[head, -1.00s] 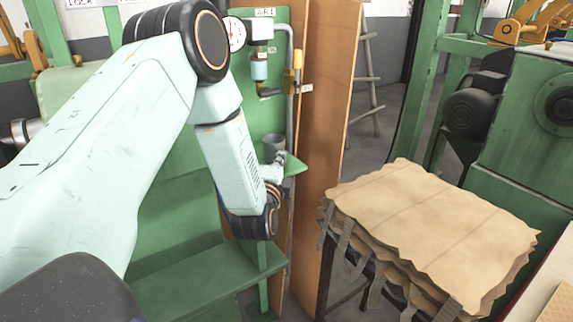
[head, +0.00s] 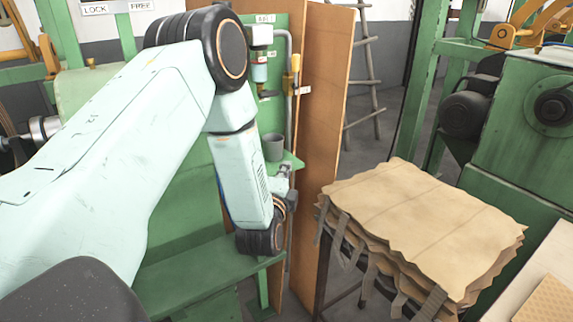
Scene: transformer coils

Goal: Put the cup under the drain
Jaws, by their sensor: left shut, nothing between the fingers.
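The grey cup (head: 274,147) stands upright on a small green shelf (head: 294,162) on the green panel. Above it hangs an air unit with a clear bluish bowl (head: 260,73) and a dark outlet fitting (head: 266,94), probably the drain. The cup is below this fitting and apart from it, slightly to its right in the picture; exact alignment is hard to judge. My left gripper (head: 283,176) is small in view, shut and empty, just below the shelf edge and apart from the cup. My forearm partly hides it. My right gripper is out of view.
A pipe with a yellow-handled valve (head: 295,66) runs down the panel's right side. An orange-brown board (head: 325,130) stands right of it. A stack of tan sheets (head: 425,215) lies on a stand at right. A green ledge (head: 205,275) is below my arm.

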